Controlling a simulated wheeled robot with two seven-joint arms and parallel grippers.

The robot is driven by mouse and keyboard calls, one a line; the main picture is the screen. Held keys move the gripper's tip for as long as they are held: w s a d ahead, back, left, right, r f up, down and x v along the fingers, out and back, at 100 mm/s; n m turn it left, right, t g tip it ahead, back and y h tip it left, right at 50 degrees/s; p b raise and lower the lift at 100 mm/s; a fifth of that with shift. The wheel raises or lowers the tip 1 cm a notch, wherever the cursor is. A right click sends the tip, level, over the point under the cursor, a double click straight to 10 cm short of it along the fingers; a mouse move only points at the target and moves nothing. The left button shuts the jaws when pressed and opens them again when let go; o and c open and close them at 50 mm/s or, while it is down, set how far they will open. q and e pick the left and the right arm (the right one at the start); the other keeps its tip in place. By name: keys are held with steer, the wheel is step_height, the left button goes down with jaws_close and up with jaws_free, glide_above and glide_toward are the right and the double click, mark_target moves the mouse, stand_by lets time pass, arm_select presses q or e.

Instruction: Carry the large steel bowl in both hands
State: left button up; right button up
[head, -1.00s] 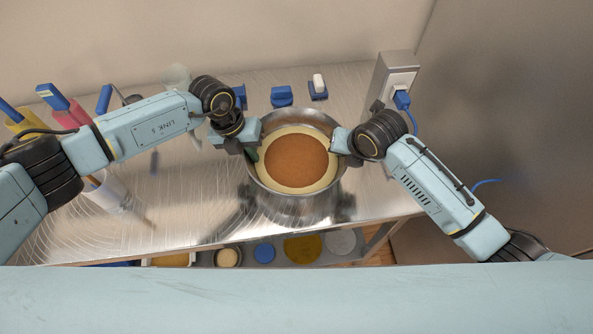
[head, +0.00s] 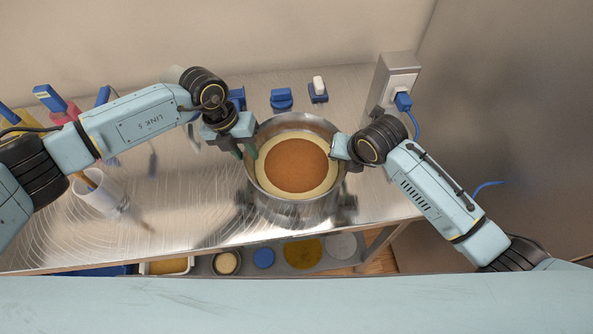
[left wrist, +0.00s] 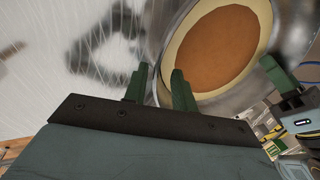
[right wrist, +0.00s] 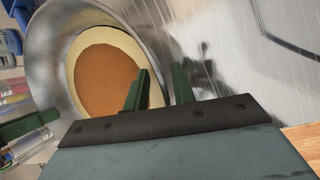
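The large steel bowl (head: 297,210) stands on the steel table, with a cream ring and a brown round surface (head: 297,165) inside it. My left gripper (head: 245,150) is at the bowl's left rim; in the left wrist view its green fingers (left wrist: 159,78) are apart, one outside the bowl and one over its inside. My right gripper (head: 342,156) is at the right rim; in the right wrist view its fingers (right wrist: 160,82) are also apart with the rim edge between them. Neither is visibly clamped on the rim.
Blue items (head: 281,98) stand behind the bowl. A pale cup (head: 100,197) with utensils is at the left. A socket post (head: 395,80) with a blue plug stands at the right. A lower shelf holds several round items (head: 303,252).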

steer(key=shift+s+d+r, duration=0.1)
steer(key=shift+s+r, duration=0.1)
steer(key=shift+r, duration=0.35)
arm_select(q)
steer(key=v, duration=0.8)
steer(key=shift+r, duration=0.2)
arm_select(e)
steer(key=v, duration=1.1)
arm_select(q)
steer(key=shift+a, duration=0.1)
arm_select(e)
steer(key=shift+f, duration=0.15)
